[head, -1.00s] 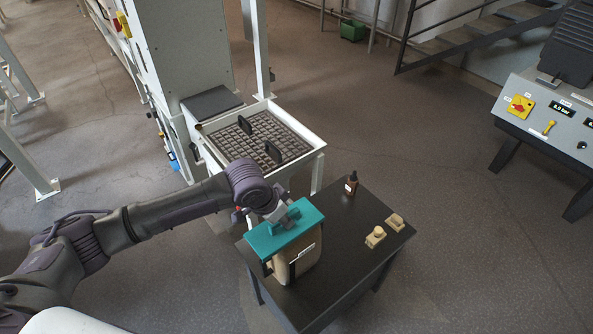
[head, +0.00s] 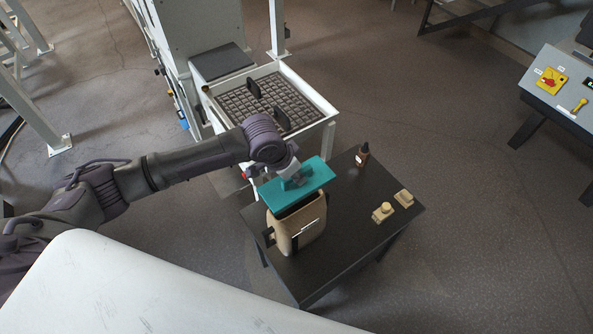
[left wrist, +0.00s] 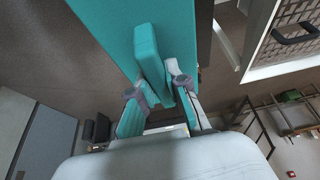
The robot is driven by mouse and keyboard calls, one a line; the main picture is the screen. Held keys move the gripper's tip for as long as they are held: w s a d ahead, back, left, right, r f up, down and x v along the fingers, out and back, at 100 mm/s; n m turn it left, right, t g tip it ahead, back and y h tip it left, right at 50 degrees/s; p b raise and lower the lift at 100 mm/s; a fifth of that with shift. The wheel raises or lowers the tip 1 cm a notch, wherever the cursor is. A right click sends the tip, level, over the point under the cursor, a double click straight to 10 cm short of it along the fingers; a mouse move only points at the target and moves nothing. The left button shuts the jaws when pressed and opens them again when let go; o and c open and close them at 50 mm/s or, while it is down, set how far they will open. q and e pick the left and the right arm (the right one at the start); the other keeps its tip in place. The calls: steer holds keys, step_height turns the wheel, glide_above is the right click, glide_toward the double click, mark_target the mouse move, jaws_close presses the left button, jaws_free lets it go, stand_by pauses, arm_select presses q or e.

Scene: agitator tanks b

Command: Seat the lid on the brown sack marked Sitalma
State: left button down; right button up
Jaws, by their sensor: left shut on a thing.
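The teal lid (head: 312,181) is a flat rectangular plate with a raised grip block. My left gripper (head: 291,180) is shut on that block. The brown sack (head: 288,234) stands upright on the dark table, with a pale label on its front; the label's writing is too small to read. The lid is over the sack's top and looks apart from it, with a dark gap under its edge. In the left wrist view, the fingers (left wrist: 158,90) are on either side of the teal block (left wrist: 149,58). The sack is hidden there. My right gripper is not in view.
The dark table (head: 340,235) also bears a brown dropper bottle (head: 362,156) and two small tan blocks (head: 382,212) (head: 404,197) at the right. A white-framed tray with a grid (head: 240,103) stands behind. A control panel (head: 565,90) is at the far right.

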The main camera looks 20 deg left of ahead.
mark_target(294, 184)
arm_select(q)
steer(key=shift+s+f, duration=0.1)
steer(key=shift+f, duration=0.5)
steer(key=shift+f+b, duration=0.3)
steer(key=shift+f, duration=0.1)
step_height(294, 184, down, 3)
steer(key=shift+f+b, duration=0.2)
steer(key=shift+b, duration=0.5)
steer(key=shift+f, duration=0.8)
steer(key=shift+f+b, duration=0.25)
steer(key=shift+b, duration=0.05)
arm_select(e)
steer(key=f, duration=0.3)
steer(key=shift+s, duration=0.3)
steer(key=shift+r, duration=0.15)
arm_select(q)
steer(key=shift+r+p, duration=0.1)
steer(key=shift+p, duration=0.3)
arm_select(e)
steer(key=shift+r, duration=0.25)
